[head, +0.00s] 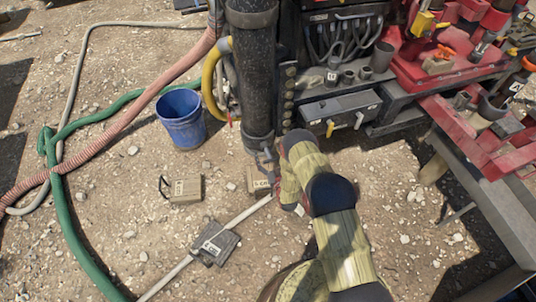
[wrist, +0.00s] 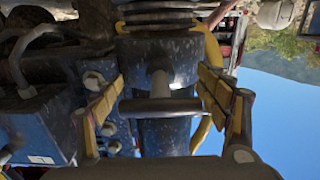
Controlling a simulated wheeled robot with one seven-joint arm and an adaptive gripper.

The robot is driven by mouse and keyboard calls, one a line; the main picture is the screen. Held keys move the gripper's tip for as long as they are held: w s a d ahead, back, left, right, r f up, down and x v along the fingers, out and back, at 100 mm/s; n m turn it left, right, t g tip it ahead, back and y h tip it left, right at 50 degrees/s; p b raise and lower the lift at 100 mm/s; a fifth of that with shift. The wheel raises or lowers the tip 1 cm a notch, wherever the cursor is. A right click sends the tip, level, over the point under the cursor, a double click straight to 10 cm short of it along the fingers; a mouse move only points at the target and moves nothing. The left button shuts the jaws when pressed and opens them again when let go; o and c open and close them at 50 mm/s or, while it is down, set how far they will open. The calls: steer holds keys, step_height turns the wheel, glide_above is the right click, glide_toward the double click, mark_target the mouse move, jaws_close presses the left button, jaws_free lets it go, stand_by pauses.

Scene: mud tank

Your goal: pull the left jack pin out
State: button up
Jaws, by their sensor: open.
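The jack pin (wrist: 160,106) shows in the wrist view as a grey T-shaped handle, with a short stem running into a dark, speckled jack leg (wrist: 165,50). My gripper (wrist: 160,98) is open, with one yellow-padded finger on each side of the handle. In the head view the dark upright jack leg (head: 250,75) stands at the centre. My arm reaches to its lower end and mostly hides the gripper there, and I cannot make out the pin.
A blue bucket (head: 181,118) stands left of the leg. A tan box (head: 183,189) and a dark flat block (head: 214,243) lie on the stony ground. Green (head: 75,215) and pink (head: 115,128) hoses cross at left. A red-topped bench (head: 470,150) blocks the right.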

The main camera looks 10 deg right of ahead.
steer(key=s+d, duration=0.2)
steer(key=s, duration=1)
steer(key=shift+w, duration=0.1)
stand_by(0.4)
